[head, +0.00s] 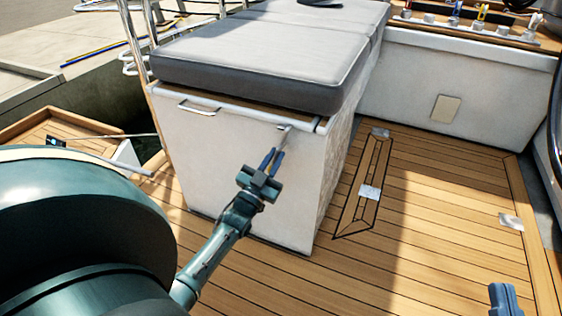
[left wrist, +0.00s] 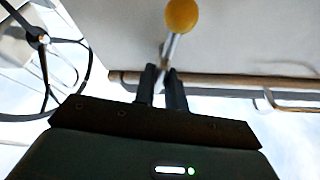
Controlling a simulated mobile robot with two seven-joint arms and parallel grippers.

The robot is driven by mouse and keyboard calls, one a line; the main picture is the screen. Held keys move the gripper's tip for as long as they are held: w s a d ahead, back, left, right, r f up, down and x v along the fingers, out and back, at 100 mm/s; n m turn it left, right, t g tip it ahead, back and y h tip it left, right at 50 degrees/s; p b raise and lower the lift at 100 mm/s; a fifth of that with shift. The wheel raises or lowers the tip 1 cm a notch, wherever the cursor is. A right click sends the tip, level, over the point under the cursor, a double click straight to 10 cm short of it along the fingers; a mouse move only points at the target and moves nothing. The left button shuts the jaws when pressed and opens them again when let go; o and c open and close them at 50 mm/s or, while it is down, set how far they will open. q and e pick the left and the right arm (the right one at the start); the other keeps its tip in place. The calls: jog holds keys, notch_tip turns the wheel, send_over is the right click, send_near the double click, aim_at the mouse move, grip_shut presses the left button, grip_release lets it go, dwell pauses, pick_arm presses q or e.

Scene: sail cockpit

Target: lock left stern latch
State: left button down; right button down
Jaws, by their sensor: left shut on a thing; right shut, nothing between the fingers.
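The stern latch is a small metal lever on the upper edge of the white seat box, near its right corner in the head view (head: 285,128). In the left wrist view its metal rod (left wrist: 173,45) ends in a yellow-orange knob (left wrist: 182,15). My left gripper (head: 275,157) is at the latch, with its fingers (left wrist: 164,76) shut on the rod, apart from the knob. The fingers hide part of the latch. My right gripper (head: 505,298) shows only partly at the bottom right edge, away from the box, and is shut and empty.
A grey cushion (head: 255,65) covers the box (head: 215,150). A metal handle (head: 198,108) is on the box front, left of the latch. Open teak deck (head: 430,210) with an inlaid hatch outline lies to the right. A steering wheel (left wrist: 40,40) shows in the left wrist view.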

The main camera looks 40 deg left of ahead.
pick_arm(q)
jog(key=shift+n+y, duration=0.4)
jog(key=shift+n, duration=0.2)
jog(key=shift+d+n+y+p, duration=0.1)
jog(key=shift+n+y+p, duration=0.2)
jog(key=shift+n, duration=0.6)
jog(key=shift+n+y, duration=0.4)
jog(key=shift+n, duration=0.3)
pick_arm(e)
jog(key=shift+s+d+f+m+g+h, duration=0.2)
jog(key=shift+d+f+m+g+h, duration=0.1)
jog(key=shift+f, duration=0.35)
jog(key=shift+r, duration=0.1)
jog(key=shift+d, duration=0.1)
pick_arm(q)
jog(key=c, duration=1.5)
grip_release()
pick_arm(e)
jog(key=shift+r, duration=0.1)
